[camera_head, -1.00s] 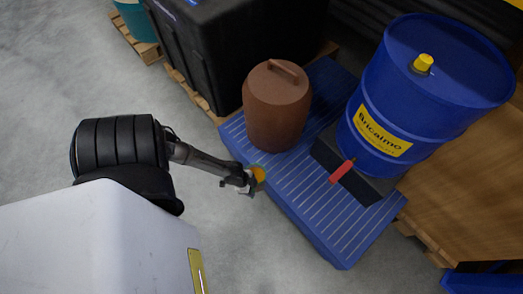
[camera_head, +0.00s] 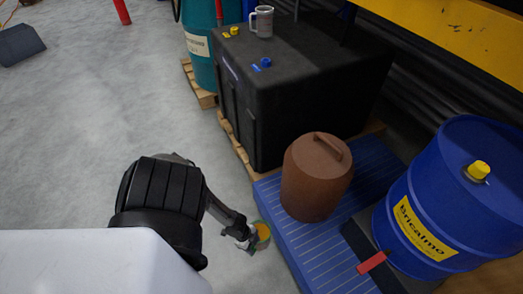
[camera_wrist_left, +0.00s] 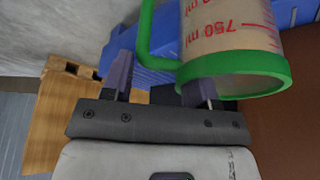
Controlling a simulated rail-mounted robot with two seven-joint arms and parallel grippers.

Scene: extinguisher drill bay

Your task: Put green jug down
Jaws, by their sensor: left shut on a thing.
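The green jug (camera_wrist_left: 235,70) is a clear measuring jug with a green rim, a green handle and red volume marks. In the head view my left gripper (camera_head: 246,241) and the small yellow-green jug (camera_head: 263,233) are beside the left edge of the blue slatted platform (camera_head: 299,251). The jug's contents and exact height are hard to tell. My right gripper is not in view.
A brown lidded canister (camera_head: 313,185) stands on the platform near the jug. A black tank (camera_head: 290,95) behind carries a grey mug (camera_head: 263,22).

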